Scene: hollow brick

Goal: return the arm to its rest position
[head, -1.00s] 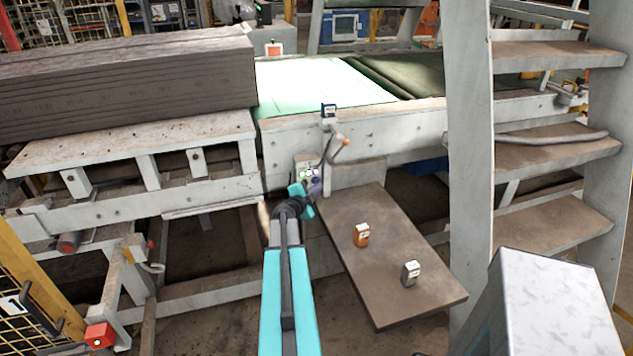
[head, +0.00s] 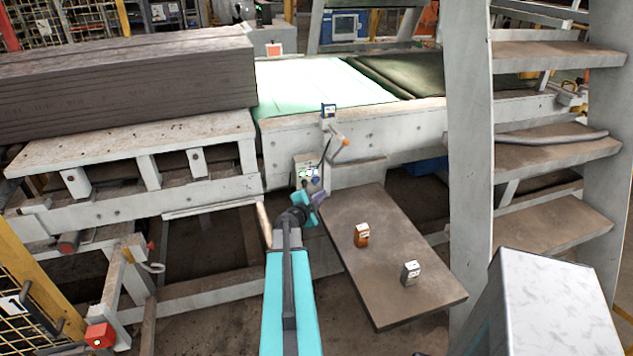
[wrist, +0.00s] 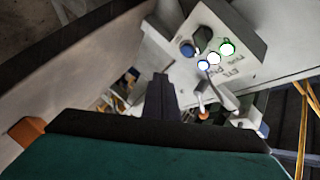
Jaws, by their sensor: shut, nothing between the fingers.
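My arm (head: 291,290), teal and grey, reaches up from the bottom middle of the head view. My gripper (head: 318,196) is at its far end, just below a grey control box (head: 308,172) with several buttons and apart from it as far as I can tell. In the wrist view my gripper (wrist: 162,92) shows as dark, closed fingers with nothing held. The control box (wrist: 205,50) is above and to the right of the fingers there, with lit white buttons.
A ladder (head: 468,150) stands at right, stacked slabs (head: 120,80) at left.

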